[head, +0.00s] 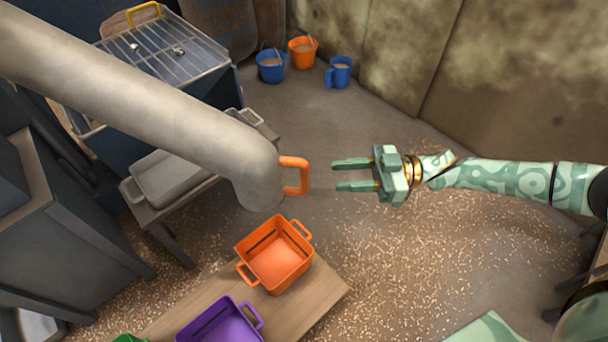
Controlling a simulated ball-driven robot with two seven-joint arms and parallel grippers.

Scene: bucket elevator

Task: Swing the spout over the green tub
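The spout is a thick grey pipe (140,95) that comes in from the upper left and bends down at its end. An orange handle (303,175) sticks out from the right side of that bend. The spout's mouth is above the floor, behind the orange tub (275,255). Only a small edge of the green tub (128,339) shows at the bottom of the view. My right gripper (352,175) is open and empty, its two fingers pointing left toward the handle with a gap between. My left gripper is not in view.
A purple tub (222,324) stands between the orange and green tubs on a wooden bench (318,295). A grey bin (168,178) is on a stand behind the spout. Small buckets (271,66) stand by the back wall. Grain litters the floor; the space right of the bench is clear.

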